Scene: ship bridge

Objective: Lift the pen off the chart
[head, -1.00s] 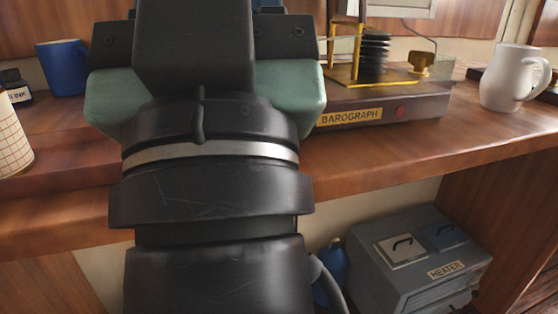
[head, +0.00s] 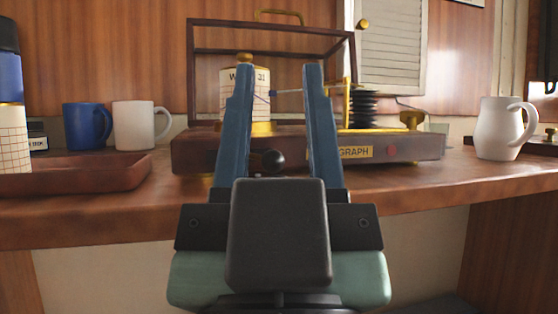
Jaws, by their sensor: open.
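The barograph (head: 410,146) stands on the wooden shelf. Its chart (head: 243,88) is wrapped on an upright drum with a brass base, partly behind my left finger. A thin pen arm (head: 288,92) runs toward the chart, seen between my fingers; I cannot tell whether its tip touches the paper. A black ball knob (head: 273,160) shows low between the fingers, in front of the barograph's base. My gripper (head: 278,72) is open and empty, its two blue fingers pointing forward at the barograph. How far the fingertips are from it is hard to tell.
The barograph's framed glass cover (head: 277,42) stands raised behind it. A brown tray (head: 90,178) with a chart-paper roll (head: 14,140) lies left. A blue mug (head: 84,127) and a white mug (head: 134,126) stand behind. A white jug (head: 502,128) stands right. The shelf's front edge is clear.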

